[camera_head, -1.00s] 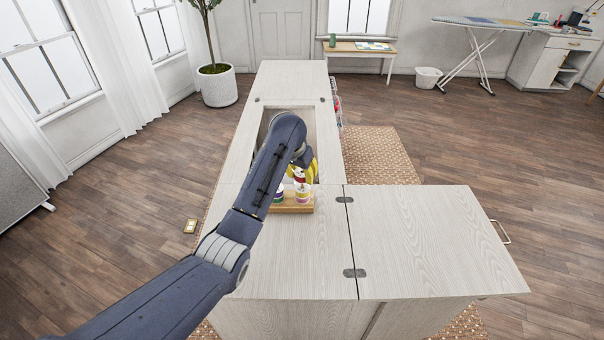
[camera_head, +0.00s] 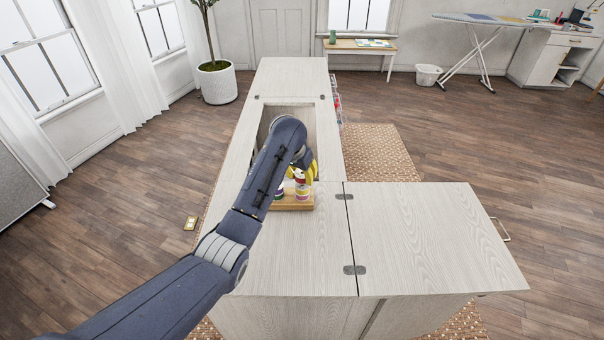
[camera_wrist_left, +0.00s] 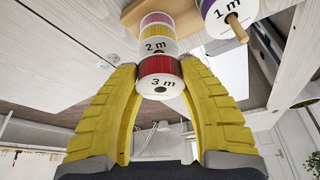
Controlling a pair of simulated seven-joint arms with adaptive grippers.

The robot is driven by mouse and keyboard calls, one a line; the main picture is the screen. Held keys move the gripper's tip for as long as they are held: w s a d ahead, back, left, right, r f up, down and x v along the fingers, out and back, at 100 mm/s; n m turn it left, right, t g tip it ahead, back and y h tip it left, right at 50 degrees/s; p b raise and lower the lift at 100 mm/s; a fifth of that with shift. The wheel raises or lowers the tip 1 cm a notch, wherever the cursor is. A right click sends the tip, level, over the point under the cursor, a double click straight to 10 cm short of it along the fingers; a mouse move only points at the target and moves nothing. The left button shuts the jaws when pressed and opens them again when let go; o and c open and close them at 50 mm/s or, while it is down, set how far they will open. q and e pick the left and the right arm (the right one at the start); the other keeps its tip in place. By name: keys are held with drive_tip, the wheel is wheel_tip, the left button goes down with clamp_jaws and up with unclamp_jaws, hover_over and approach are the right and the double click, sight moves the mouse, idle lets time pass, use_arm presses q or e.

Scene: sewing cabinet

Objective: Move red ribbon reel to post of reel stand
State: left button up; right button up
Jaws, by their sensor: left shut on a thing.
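The red ribbon reel (camera_wrist_left: 160,67), marked "3 m", is between the yellow fingers of my left gripper (camera_wrist_left: 160,92), which is shut on it. It sits directly over a yellow reel (camera_wrist_left: 154,46) marked "2 m" on the reel stand (camera_wrist_left: 130,12), in line with that stack; I cannot tell whether they touch. In the head view, the red reel (camera_head: 301,183) is just above the stand (camera_head: 293,206), with the gripper (camera_head: 304,172) partly hidden by my arm. My right gripper is not in view.
A second stand post (camera_wrist_left: 237,28) carries a purple reel marked "1 m" (camera_wrist_left: 222,14), close beside the stack. The cabinet top has an open well (camera_head: 296,112) behind the stand. The right leaf (camera_head: 430,235) is clear.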

use_arm(q)
drive_tip(key=shift+f, duration=0.65)
drive_tip(key=o, duration=1.1)
drive_tip(key=shift+c, duration=0.2)
drive_tip(key=v, duration=1.2)
